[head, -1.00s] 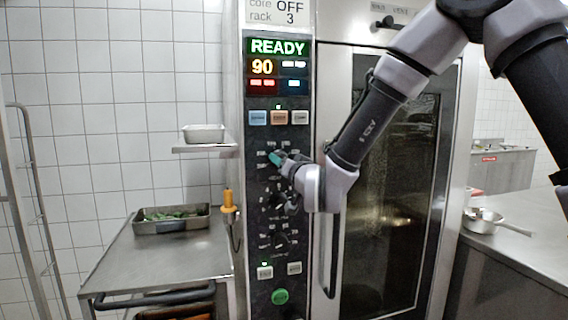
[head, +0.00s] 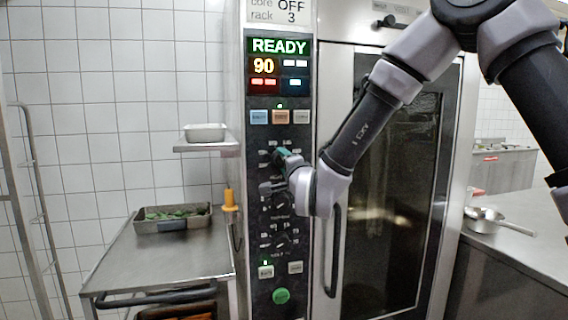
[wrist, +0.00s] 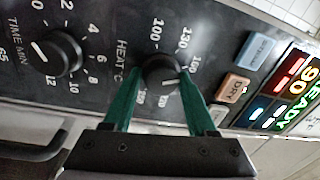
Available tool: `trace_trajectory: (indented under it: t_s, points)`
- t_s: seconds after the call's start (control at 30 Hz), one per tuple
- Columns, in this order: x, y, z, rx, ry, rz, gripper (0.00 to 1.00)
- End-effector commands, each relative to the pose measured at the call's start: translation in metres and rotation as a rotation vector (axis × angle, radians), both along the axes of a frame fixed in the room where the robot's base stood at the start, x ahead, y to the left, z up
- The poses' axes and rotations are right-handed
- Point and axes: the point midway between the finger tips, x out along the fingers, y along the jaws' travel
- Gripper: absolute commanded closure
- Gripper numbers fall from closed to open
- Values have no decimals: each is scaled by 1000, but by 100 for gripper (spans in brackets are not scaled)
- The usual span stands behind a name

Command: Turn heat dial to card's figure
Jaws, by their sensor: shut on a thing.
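The heat dial (wrist: 162,70) is a round black knob with a white pointer mark, on the oven's dark panel, labelled "HEAT °C". The figures 100 and 130 read clearly beside it; others are partly covered. Its mark faces down toward my fingers in the wrist view. My gripper (wrist: 160,85) has its green fingers on both sides of the dial, shut on it. In the head view my gripper (head: 281,155) covers much of this dial. The card (head: 278,11) at the top reads "core OFF" and "rack 3"; any line above is cut off.
The display (head: 278,64) shows READY and 90. Below are mode buttons (head: 280,117), including one marked DRY in the wrist view. The time dial (wrist: 55,54) sits beside the heat dial. The oven door handle (head: 333,250) is right of the panel.

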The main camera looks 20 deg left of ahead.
Motion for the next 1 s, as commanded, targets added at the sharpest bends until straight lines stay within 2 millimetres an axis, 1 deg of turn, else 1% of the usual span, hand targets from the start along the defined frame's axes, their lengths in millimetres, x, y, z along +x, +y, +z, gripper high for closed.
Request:
trace_trajectory:
  t_s: [0.03, 1.0]
  points:
    - [-1, 3, 5, 43, 14, 4, 98]
    - [1, 2, 8, 829, 493, 3, 98]
